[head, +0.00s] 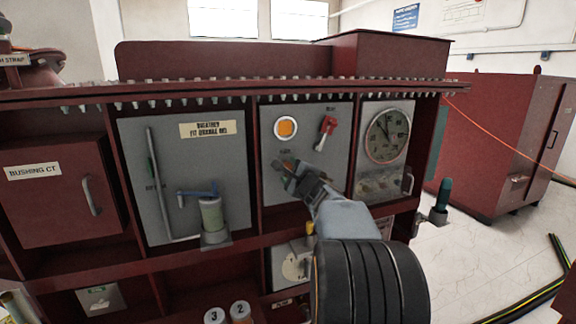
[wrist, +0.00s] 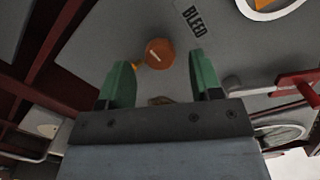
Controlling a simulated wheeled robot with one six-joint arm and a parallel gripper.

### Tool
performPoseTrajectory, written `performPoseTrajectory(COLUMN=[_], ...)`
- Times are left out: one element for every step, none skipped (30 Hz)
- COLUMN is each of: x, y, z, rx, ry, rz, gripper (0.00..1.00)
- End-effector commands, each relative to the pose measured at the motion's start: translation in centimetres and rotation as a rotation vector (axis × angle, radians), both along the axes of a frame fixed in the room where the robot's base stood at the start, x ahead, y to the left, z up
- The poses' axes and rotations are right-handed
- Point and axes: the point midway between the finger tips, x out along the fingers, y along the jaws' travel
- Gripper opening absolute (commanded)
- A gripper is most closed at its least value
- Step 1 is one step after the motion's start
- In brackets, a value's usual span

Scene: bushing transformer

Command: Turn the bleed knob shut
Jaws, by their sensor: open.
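The bleed knob (wrist: 160,52) is a rounded orange-brown knob with a pale line on its face, set on a grey panel beside a BLEED label (wrist: 194,18) in the wrist view. My gripper (wrist: 160,63) has its two green fingers apart, one on each side of the knob in the picture. I see no contact between fingers and knob. In the head view my gripper (head: 284,177) is in front of the middle grey panel (head: 335,165), below the small label, and largely hides the knob there.
A round orange sight glass (head: 286,128) is above the knob, and a red lever handle (head: 327,131) is to its upper right. A gauge (head: 388,136) is on the panel to the right. A canister with a blue handle (head: 211,213) stands to the left.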

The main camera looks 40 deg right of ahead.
Motion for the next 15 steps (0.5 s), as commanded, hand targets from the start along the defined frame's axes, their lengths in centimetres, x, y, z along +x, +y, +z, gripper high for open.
performPoseTrajectory(x=[0.7,1.1,1.5,1.7,1.9,2.2,2.4,2.5,2.7,2.7,2.8,2.8,2.9,2.9,2.9], y=[-0.1,-0.2,-0.3,-0.3,-0.4,-0.4,-0.4,-0.5,-0.5,-0.5,-0.5,-0.5,-0.5,-0.5,-0.5], z=[0.1,0.1,0.1,0.1,0.1,0.1,0.1,0.0,0.0,0.0,0.0,0.0,0.0,0.0,0.0], rx=[0.001,0.001,0.001,0.001,0.000,0.000,-0.001,0.000,0.000,0.000,0.000,0.000,0.000,0.000,0.000], ry=[0.002,0.002,0.001,0.001,0.001,0.001,0.001,0.001,0.001,0.001,0.001,0.000,0.000,0.000,0.000], rz=[0.002,0.001,0.000,0.000,0.000,0.000,0.000,0.000,0.000,0.000,0.000,0.000,0.000,0.000,0.000], gripper=[0.59,0.59,0.59,0.59,0.59,0.59,0.59,0.59,0.59,0.59,0.59,0.59,0.59,0.59,0.59])
